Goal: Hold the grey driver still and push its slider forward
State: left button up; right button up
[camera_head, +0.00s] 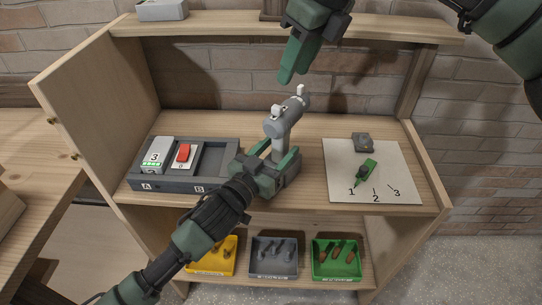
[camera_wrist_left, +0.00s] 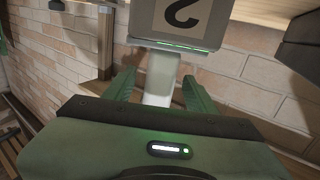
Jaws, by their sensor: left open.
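The grey driver (camera_head: 285,122) stands upright over the shelf, its barrel pointing up to the right. Small pale parts show on its top; I cannot tell which is the slider. My left gripper (camera_head: 275,158) is open, with its green fingers on either side of the driver's handle; contact is unclear.
A dark tray (camera_head: 175,186) marked A and B holds a block marked 3 (camera_head: 157,155) and a red-topped block (camera_head: 183,155). A white sheet (camera_head: 400,175) with numbers carries a green tool (camera_head: 366,171) and a small grey block (camera_head: 362,142). Yellow, grey and green bins (camera_head: 274,275) stand below.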

pick_arm(q)
jog(key=shift+w+d, duration=0.1)
grip_shut()
dwell(1.4)
